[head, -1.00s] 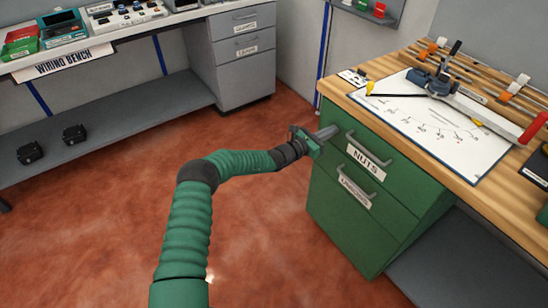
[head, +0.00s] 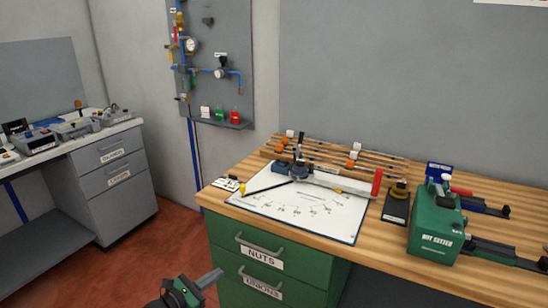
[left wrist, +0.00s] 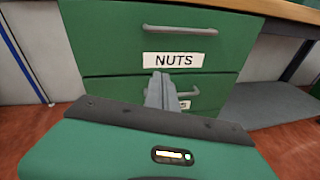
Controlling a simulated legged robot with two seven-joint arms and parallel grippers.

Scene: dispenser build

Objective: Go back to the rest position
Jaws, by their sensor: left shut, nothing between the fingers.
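My left gripper (head: 207,281) is low in the head view, in front of the green drawer cabinet. Its fingers are shut with nothing between them. In the left wrist view the shut fingers (left wrist: 160,90) point at the cabinet, overlapping the lower drawer's label. The NUTS drawer (head: 300,262) and the UNIONS drawer (head: 235,285) below it both look closed. The NUTS drawer also shows in the left wrist view (left wrist: 110,45). The fingers appear apart from the handles, though the exact gap is hard to tell. My right gripper is not in view.
A wooden bench (head: 225,184) tops the cabinet, bearing a white chart board (head: 270,208), a red-ended lever tool (head: 335,183) and a green nut setter (head: 436,222). A grey bench (head: 125,127) stands left. A pipe panel (head: 235,50) hangs behind. Red floor (head: 125,250) is open between the benches.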

